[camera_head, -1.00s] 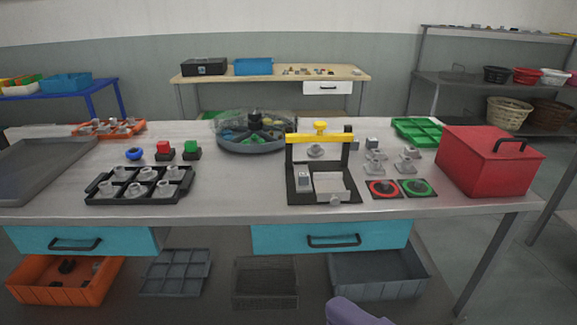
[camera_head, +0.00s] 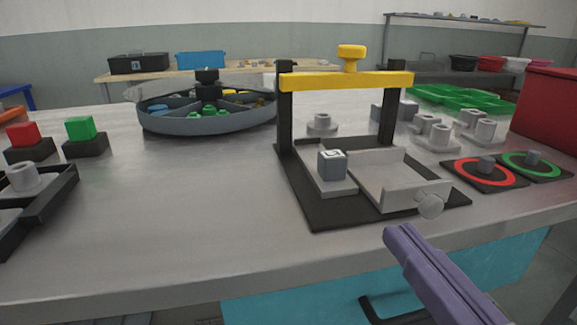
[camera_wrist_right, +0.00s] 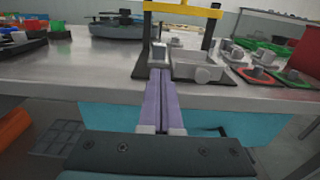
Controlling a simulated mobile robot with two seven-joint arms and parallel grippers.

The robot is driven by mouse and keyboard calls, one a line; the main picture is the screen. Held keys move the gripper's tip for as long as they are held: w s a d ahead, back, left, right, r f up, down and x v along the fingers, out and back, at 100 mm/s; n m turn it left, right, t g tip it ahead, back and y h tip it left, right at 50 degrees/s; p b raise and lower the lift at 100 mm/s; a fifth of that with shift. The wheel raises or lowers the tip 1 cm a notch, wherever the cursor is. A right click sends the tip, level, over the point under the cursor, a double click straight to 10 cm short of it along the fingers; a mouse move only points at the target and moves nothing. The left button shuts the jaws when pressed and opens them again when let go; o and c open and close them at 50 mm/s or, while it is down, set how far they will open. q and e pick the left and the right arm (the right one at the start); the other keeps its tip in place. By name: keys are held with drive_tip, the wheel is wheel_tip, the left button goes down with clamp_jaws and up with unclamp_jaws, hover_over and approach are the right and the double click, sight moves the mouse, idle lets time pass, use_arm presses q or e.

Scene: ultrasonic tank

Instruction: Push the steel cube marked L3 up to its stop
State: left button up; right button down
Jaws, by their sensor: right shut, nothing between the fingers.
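A small grey steel cube (camera_head: 332,165) with a mark on its top, too small to read surely, sits on a light grey track on the black fixture base (camera_head: 322,213). A yellow bar (camera_head: 345,81) spans the fixture above and behind it. My right gripper (camera_head: 398,236) has purple fingers, shut and empty, in front of the table's front edge, apart from the cube. In the right wrist view the shut fingers (camera_wrist_right: 160,78) point toward the cube (camera_wrist_right: 158,52). My left gripper is out of view.
Red-ringed (camera_head: 486,173) and green-ringed (camera_head: 534,165) pads lie right of the fixture. A round divided tray (camera_head: 205,124) stands at back left. The red box (camera_head: 548,108) is at far right. The table front left of the fixture is clear.

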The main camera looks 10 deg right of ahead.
drive_tip(key=p, duration=0.2)
approach(336, 161)
drive_tip(key=w, duration=0.5)
drive_tip(key=shift+w, duration=0.25)
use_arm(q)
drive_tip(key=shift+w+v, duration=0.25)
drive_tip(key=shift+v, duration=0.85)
use_arm(e)
drive_tip(key=shift+w, duration=0.7)
drive_tip(key=shift+w, duration=0.3)
drive_tip(key=shift+w+a, duration=0.1)
drive_tip(key=shift+w, duration=1.1)
drive_tip(key=shift+w+r, duration=0.1)
drive_tip(key=shift+w, duration=0.2)
drive_tip(key=shift+s, duration=0.25)
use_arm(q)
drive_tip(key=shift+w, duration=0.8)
